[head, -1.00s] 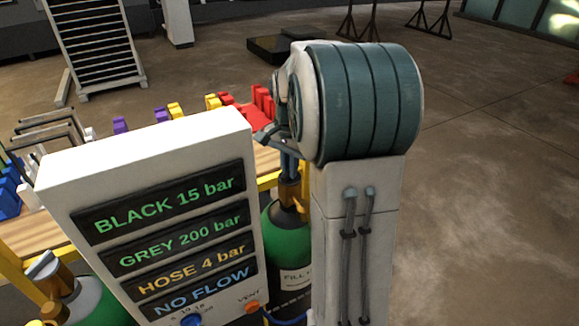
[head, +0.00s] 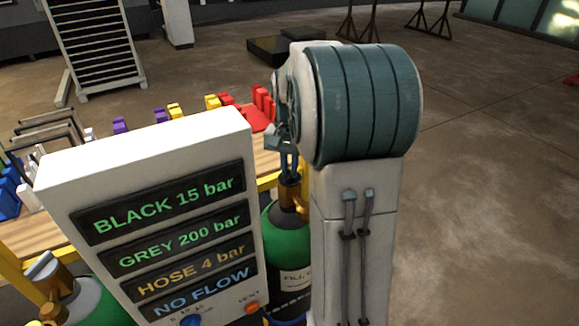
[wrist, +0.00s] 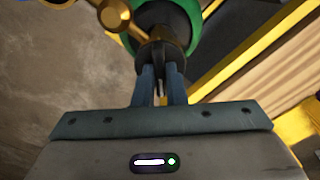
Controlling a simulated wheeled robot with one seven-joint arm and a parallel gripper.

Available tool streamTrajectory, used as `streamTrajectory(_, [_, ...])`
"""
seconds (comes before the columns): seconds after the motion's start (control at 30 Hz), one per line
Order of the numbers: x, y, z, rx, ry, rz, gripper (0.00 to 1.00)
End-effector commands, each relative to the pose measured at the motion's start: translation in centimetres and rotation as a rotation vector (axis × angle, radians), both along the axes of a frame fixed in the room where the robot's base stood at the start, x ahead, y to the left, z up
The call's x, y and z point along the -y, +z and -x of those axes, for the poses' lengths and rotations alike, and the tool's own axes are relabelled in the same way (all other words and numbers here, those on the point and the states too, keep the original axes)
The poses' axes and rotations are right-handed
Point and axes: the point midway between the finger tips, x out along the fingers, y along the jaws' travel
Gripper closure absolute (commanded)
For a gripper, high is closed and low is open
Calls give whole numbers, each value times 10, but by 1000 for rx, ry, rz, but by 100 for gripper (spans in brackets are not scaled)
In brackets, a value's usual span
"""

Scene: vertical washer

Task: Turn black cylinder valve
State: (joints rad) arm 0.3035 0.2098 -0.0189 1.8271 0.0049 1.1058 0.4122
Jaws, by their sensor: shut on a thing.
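The black cylinder (head: 290,285), with a green shoulder and a brass valve body (head: 290,192), stands behind the display panel, partly hidden by my arm. My gripper (head: 289,160) reaches down onto the valve's top. In the wrist view, my gripper's two blue-grey fingers (wrist: 160,84) are shut on the dark valve knob (wrist: 158,62). The brass fitting (wrist: 114,14) and the green shoulder (wrist: 186,30) show just beyond it. The panel (head: 140,150) reads BLACK 15 bar, GREY 200 bar, HOSE 4 bar and NO FLOW.
A grey cylinder (head: 80,300) with a brass valve stands at lower left. A wooden bench (head: 30,236) with coloured blocks and yellow rails lies behind the panel. A blue knob (head: 190,320) and an orange vent button (head: 252,308) sit on the panel. Floor at right is clear.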

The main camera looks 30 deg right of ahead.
Motion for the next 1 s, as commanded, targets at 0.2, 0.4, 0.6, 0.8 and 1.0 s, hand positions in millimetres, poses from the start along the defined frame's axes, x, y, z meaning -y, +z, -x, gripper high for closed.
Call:
streamTrajectory(0.2, [0, 2, -1, 5, 3, 2, 75])
streamTrajectory(0.4, [0, 1, -1, 3, 1, 1, 67])
streamTrajectory(0.6, [0, 5, -1, 3, 1, 1, 67])
streamTrajectory(0.8, [0, 37, -2, 8, 1, 3, 67])
streamTrajectory(1.0, [0, 85, -1, 7, 2, 2, 67])
